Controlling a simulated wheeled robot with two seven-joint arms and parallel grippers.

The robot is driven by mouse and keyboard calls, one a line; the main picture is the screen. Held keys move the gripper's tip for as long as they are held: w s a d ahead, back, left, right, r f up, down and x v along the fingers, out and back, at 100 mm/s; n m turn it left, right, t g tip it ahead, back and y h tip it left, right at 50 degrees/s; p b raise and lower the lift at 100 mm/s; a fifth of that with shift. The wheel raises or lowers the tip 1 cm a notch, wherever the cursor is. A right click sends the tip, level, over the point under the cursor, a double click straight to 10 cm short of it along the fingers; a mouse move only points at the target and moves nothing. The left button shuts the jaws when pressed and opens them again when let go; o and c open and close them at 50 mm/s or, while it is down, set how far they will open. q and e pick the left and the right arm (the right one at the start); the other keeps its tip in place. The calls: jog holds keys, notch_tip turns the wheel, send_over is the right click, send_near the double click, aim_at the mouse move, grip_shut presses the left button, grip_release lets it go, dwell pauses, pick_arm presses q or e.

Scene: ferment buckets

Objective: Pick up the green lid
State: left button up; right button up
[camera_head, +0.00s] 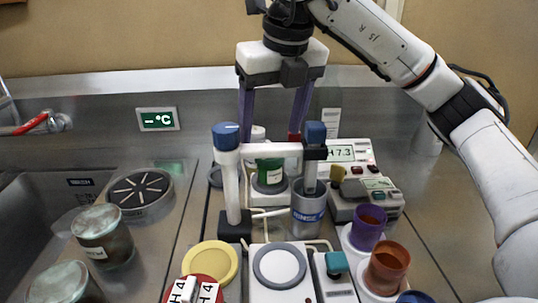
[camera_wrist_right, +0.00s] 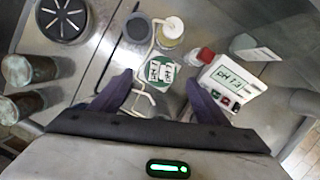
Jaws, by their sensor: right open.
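The green lid (camera_head: 270,164) shows in the head view behind the white crossbar of the electrode stand, which partly hides it. In the right wrist view the green lid (camera_wrist_right: 167,86) is a round disc with white printed tags over much of it. My right gripper (camera_head: 271,138) points down over the back of the bench, its two purple fingers apart, with the lid below and between them in the picture. In the right wrist view the fingers (camera_wrist_right: 160,80) stand either side of the lid with nothing gripped. My left gripper is not in view.
The electrode stand (camera_head: 233,185) with blue caps stands in front of the lid. A pH meter (camera_head: 350,152) is to its right. A yellow lid (camera_head: 212,262), a stirrer plate (camera_head: 280,266), purple cup (camera_head: 368,228) and orange cup (camera_head: 388,268) are nearer. Jars (camera_head: 103,236) stand left.

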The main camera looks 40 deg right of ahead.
jog(key=x, duration=0.4)
jog(key=shift+d+f, duration=0.2)
jog(key=shift+f, duration=0.1)
jog(key=c, duration=1.1)
